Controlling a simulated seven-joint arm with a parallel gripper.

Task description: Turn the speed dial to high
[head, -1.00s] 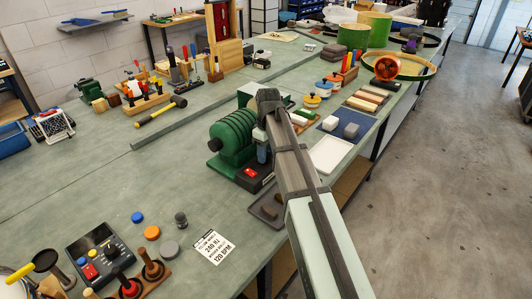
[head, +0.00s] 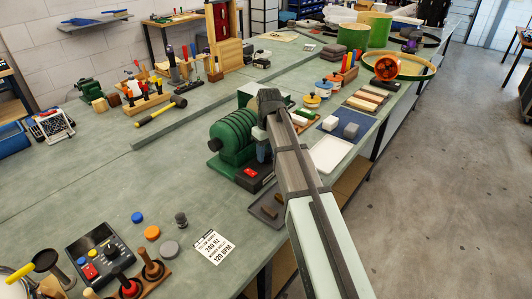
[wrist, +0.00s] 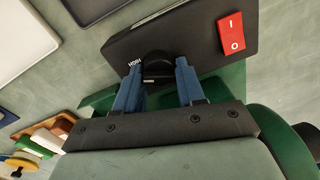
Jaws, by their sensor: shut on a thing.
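The black speed dial (wrist: 157,68) sits on the dark front panel (wrist: 190,45) of a green ribbed machine (head: 232,137). In the wrist view the white word HIGH is printed beside the dial, near my left finger. My gripper (wrist: 158,72) has blue fingers on both sides of the dial and is shut on it. The dial's pointer cannot be made out clearly. In the head view my gripper (head: 263,150) is at the machine's front, and my arm hides the dial.
A red rocker switch (wrist: 231,33) is on the same panel, to the right of the dial. A white tray (head: 331,154) and a dark tray (head: 267,208) lie near the bench edge. A printed card (head: 214,246) lies on the bench in front of the machine.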

